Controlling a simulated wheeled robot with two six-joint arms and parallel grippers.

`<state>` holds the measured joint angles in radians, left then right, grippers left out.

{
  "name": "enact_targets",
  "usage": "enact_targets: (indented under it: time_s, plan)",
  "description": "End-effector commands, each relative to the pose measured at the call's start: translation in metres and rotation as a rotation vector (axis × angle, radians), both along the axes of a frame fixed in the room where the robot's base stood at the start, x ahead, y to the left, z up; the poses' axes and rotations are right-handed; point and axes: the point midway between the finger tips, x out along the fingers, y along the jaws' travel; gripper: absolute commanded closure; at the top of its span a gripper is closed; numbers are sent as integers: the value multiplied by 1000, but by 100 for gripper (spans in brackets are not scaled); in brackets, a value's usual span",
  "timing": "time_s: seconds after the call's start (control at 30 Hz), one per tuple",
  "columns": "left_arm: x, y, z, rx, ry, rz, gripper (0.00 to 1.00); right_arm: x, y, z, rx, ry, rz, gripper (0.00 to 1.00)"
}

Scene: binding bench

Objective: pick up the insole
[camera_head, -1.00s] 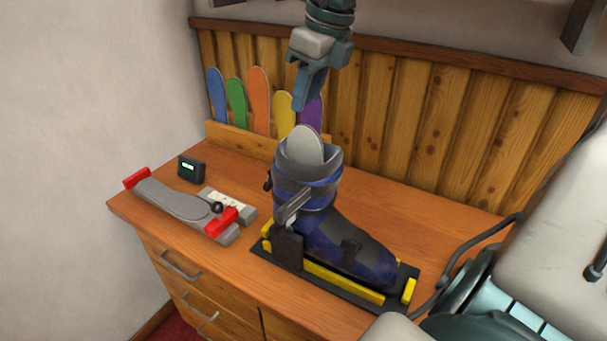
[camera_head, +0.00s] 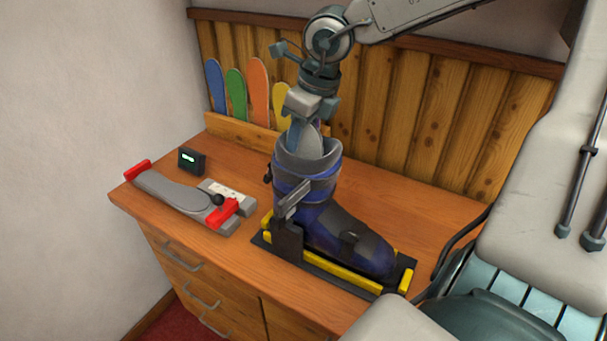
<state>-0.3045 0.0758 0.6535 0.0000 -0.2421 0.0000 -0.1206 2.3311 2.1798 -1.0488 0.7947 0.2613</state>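A grey insole (camera_head: 311,141) stands upright in the open top of the blue and black ski boot (camera_head: 335,225), with its upper end showing above the cuff. My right gripper (camera_head: 300,134) points down at the insole's top end from above. One finger overlaps the insole's left edge in the head view. The other finger is hidden, so I cannot tell whether the gripper is open or shut on it. My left gripper is not in view.
The boot stands in a black and yellow holder (camera_head: 321,266). A grey and red device (camera_head: 177,192) and a small black display box (camera_head: 191,161) lie to the left. The bench is clear right of the boot.

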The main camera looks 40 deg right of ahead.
Motion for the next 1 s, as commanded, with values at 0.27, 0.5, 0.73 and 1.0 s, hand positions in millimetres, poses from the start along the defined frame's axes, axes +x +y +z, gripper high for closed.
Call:
enact_targets:
  time_s: [0.27, 0.5, 0.73, 1.0]
  plan:
    - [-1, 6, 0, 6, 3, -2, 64, 0, 0, 0, 0, 0, 0, 91]
    - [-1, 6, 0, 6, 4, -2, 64, 0, 0, 0, 0, 0, 0, 100]
    - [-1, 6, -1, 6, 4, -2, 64, 1, 0, 6, -1, -2, -1, 100]
    - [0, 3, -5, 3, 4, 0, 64, 1, -1, 57, -4, -7, -3, 100]
